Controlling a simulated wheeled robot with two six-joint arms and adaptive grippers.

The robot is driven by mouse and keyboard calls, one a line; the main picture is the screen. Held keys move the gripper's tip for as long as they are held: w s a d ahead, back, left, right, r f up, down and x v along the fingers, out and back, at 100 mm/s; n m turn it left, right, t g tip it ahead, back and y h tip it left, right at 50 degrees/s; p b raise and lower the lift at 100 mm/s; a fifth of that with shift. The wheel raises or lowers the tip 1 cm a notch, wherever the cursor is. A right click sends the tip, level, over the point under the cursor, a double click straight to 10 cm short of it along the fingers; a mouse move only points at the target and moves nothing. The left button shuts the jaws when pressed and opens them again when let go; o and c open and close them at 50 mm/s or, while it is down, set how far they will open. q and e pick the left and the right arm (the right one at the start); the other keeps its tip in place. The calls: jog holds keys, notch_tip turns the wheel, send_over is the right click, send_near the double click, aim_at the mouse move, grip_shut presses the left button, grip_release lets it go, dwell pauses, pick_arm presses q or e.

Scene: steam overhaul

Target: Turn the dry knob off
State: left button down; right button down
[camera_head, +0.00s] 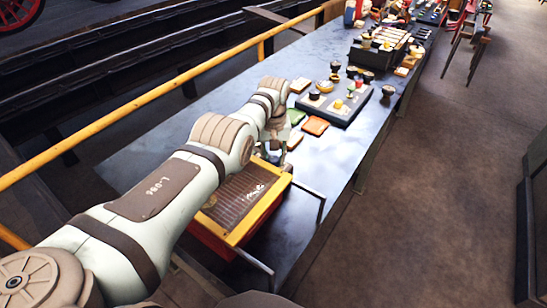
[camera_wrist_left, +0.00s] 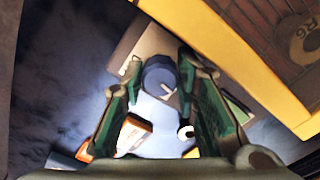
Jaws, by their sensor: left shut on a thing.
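A box with a yellow rim (camera_head: 262,208) and red side stands on the near part of the bench. Its yellow edge (camera_wrist_left: 235,40) also crosses the upper right of the left wrist view. My left gripper (camera_head: 281,151) is at the far side of this box in the head view, small and partly hidden by my arm. In the left wrist view, its two green-padded fingers close around a round dark blue knob (camera_wrist_left: 158,75). Light marks show just below the knob; I cannot read its setting. My right gripper is in neither view.
Beyond the gripper lie orange (camera_head: 315,125) and green (camera_head: 295,116) pieces and a dark tray (camera_head: 340,118) with small knob-like parts. A yellow rail (camera_head: 150,99) runs along the left. The bench's right-hand strip is mostly clear.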

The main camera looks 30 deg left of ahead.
aim_at(274, 158)
pick_arm(q)
jog(key=shift+w+n, duration=0.1)
jog(key=shift+n, duration=0.8)
jog(key=shift+r, duration=0.1)
jog(key=c, duration=1.2)
grip_release()
jog(key=shift+c, duration=0.2)
jog(key=shift+w, duration=0.1)
notch_tip(274, 158, up, 8)
jog(key=shift+f, duration=0.1)
